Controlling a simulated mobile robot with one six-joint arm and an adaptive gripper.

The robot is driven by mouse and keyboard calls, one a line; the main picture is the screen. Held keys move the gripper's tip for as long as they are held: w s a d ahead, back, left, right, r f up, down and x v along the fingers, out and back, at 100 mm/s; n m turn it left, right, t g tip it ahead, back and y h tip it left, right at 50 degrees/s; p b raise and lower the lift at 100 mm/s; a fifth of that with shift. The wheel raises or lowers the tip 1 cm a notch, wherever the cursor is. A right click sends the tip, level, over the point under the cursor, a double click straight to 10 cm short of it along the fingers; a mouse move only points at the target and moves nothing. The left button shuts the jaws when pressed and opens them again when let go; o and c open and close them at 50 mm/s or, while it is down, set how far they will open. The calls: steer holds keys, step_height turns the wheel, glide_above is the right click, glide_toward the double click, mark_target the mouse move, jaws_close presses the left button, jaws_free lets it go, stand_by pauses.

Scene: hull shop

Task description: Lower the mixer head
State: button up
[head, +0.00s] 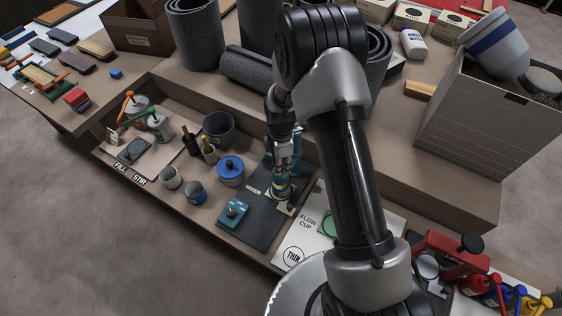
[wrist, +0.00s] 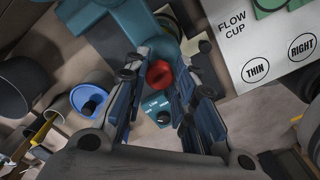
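The teal mixer (head: 268,157) stands on the dark mat labelled MIXER (head: 262,222), partly hidden behind my gripper. A cup with a yellow-green band (head: 281,188) is below it. In the wrist view the teal mixer body (wrist: 122,22) fills the top, and a red round knob (wrist: 159,73) shows between my fingers. My gripper (head: 286,163) is at the mixer; in the wrist view (wrist: 163,85) its fingers are spread on either side of the knob, with gaps visible. Whether a finger touches the mixer, and the exact tilt of its head, I cannot tell.
A teal control box (head: 234,211) sits at the mat's front left. A blue-lidded can (head: 230,169) and small pots stand left of the mat. A flow cup board (head: 304,240) lies to the right. Grey foam rolls (head: 194,35) stand behind on the raised bench.

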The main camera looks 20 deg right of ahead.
steer(key=o, duration=0.4)
steer(key=shift+o, duration=0.2)
step_height(320, 180, up, 12)
stand_by(0.5)
